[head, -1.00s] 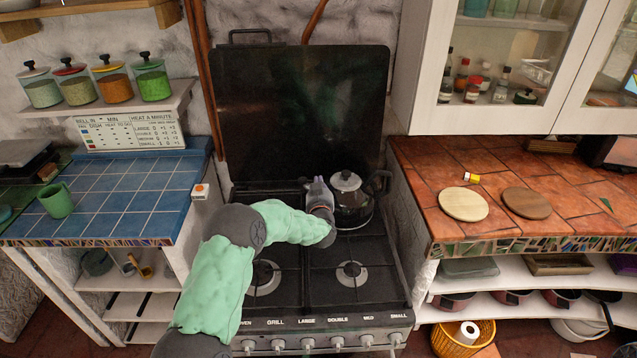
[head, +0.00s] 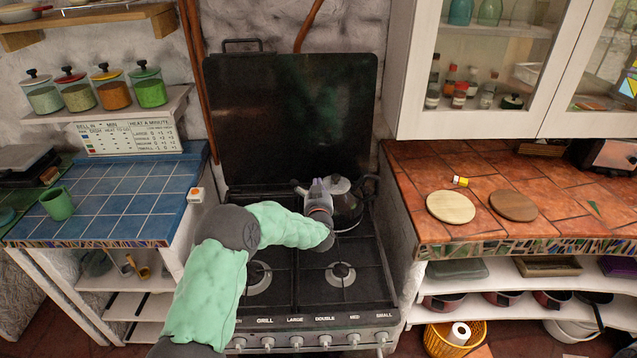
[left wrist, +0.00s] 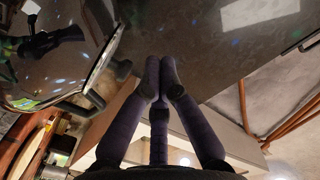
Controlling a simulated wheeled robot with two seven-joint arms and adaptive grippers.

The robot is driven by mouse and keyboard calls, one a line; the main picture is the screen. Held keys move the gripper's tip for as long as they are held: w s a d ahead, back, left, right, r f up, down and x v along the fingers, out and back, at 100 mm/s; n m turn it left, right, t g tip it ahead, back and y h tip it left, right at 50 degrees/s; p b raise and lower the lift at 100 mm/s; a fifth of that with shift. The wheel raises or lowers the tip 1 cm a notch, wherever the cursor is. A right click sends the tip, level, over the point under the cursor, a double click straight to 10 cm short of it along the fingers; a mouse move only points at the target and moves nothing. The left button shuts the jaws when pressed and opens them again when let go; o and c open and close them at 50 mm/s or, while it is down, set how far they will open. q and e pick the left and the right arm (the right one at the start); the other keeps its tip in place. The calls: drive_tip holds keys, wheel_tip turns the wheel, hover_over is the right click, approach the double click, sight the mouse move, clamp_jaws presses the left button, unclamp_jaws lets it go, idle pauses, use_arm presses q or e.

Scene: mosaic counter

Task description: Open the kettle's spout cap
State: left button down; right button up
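The shiny metal kettle (head: 347,208) with a dark lid knob stands on the back right burner of the stove. A grey spout-like part (head: 299,188) shows to the left of my gripper; I cannot make out whether its cap is open. My left gripper (head: 317,184) is in front of the kettle's left side and hides part of it. In the left wrist view its purple fingers (left wrist: 160,70) come together at the tips with nothing visible between them. The kettle's body (left wrist: 75,62) fills the upper left there, beside the fingers. My right gripper is out of view.
The stove's raised dark back panel (head: 290,115) stands behind the kettle. The front burners (head: 340,273) are bare. A blue-tiled counter (head: 125,195) is at left, a red-tiled counter (head: 440,170) with two round boards at right.

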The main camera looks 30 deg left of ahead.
use_arm(q)
drive_tip(key=p+v, duration=0.1)
drive_tip(key=v, duration=0.6)
drive_tip(key=shift+s+a, duration=0.15)
drive_tip(key=shift+a, duration=0.15)
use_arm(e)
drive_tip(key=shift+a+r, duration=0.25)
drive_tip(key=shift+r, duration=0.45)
use_arm(q)
drive_tip(key=shift+f, duration=0.1)
